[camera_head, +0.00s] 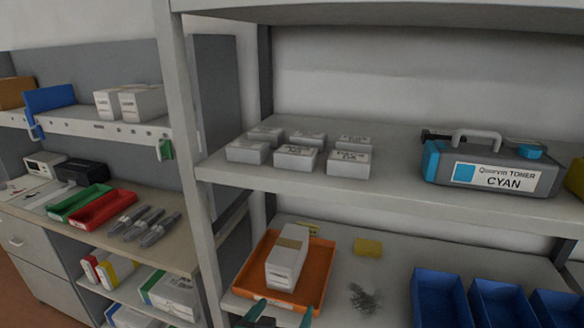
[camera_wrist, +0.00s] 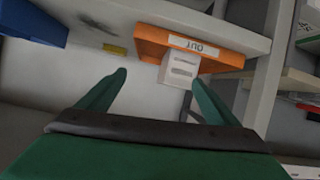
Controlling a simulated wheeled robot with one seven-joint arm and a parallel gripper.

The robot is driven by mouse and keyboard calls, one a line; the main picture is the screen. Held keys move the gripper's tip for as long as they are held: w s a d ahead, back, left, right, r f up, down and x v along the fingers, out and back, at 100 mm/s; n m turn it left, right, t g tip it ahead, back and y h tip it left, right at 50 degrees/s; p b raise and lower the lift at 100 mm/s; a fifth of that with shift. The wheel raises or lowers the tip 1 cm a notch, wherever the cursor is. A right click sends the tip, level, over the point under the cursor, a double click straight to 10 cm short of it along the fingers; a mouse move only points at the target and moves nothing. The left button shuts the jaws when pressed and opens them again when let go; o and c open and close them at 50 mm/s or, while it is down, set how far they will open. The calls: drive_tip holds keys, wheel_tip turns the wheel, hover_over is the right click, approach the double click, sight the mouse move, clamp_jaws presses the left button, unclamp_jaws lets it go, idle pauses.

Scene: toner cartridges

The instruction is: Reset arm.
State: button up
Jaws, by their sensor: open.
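My gripper (camera_head: 282,316) shows only as green fingertips at the bottom edge of the head view, in front of the orange tray. In the wrist view my gripper (camera_wrist: 158,88) is open, its two green fingers wide apart with nothing between them. The orange tray (camera_head: 318,262) stands on the lower shelf with a white box (camera_head: 287,257) lying in it. The wrist view appears upside down; there the tray (camera_wrist: 225,64) carries an "OUT" label, and the white box (camera_wrist: 180,70) shows beyond the fingertips, apart from them.
The grey cyan toner cartridge (camera_head: 490,168) and several small white boxes (camera_head: 295,158) stand on the shelf above. Blue bins (camera_head: 440,298) are at the lower right. A yellow piece (camera_head: 368,247) and a dark tangle (camera_head: 362,298) lie right of the tray. A shelf post (camera_head: 190,150) stands left.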

drive_tip(key=s+d+f+n+t+y, duration=0.25)
drive_tip(key=s+f+n, duration=0.25)
drive_tip(key=s+f, duration=1)
drive_tip(key=s+m+y, duration=0.1)
drive_tip(key=s+m, duration=0.2)
drive_tip(key=s, duration=2)
drive_tip(key=shift+s+a+r, duration=0.15)
drive_tip(key=shift+a+r, duration=0.1)
drive_tip(key=shift+a, duration=0.05)
drive_tip(key=shift+d, duration=0.1)
